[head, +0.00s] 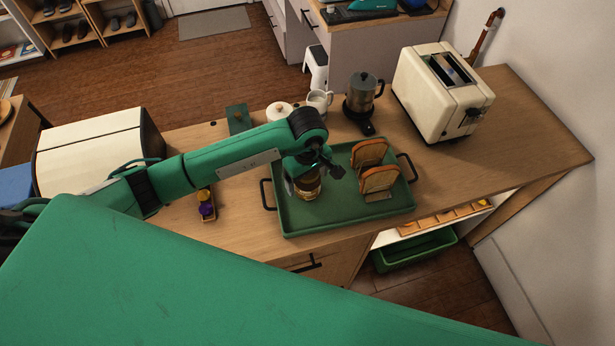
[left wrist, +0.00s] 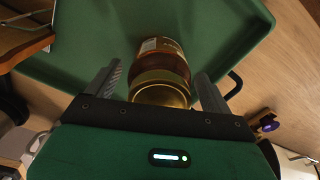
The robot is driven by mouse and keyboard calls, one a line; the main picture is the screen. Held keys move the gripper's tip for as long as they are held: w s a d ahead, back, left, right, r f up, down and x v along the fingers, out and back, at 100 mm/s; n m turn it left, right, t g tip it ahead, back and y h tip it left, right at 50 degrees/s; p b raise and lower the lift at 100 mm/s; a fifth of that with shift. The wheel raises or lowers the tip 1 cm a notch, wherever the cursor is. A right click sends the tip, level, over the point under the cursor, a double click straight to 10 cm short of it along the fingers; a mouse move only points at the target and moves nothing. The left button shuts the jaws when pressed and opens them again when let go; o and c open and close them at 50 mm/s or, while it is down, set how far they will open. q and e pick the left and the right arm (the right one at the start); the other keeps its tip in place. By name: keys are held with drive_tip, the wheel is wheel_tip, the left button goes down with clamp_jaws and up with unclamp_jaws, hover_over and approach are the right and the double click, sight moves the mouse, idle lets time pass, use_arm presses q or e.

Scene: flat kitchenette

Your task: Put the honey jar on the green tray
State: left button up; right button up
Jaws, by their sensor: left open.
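The honey jar (head: 308,184), amber with a gold lid, stands on the left part of the green tray (head: 310,218). In the left wrist view the jar (left wrist: 162,80) shows between my two fingers, with green tray surface (left wrist: 90,45) around it. My left gripper (head: 318,178) is over the jar, with its fingers open on either side of it. The gripper partly hides the jar in the head view. My right gripper is not in view.
A toast rack with bread slices (head: 375,180) stands on the tray's right side. Behind the tray are a metal pot (head: 362,92), a white mug (head: 320,101) and a cream toaster (head: 440,95). The counter right of the tray is clear.

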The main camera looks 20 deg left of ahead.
use_arm(q)
wheel_tip(320, 180, up, 10)
drive_tip(key=b, duration=0.4)
drive_tip(key=shift+w+r, duration=0.1)
drive_tip(key=shift+r, duration=0.05)
drive_tip(key=shift+r+b, duration=0.3)
drive_tip(key=shift+r, duration=0.4)
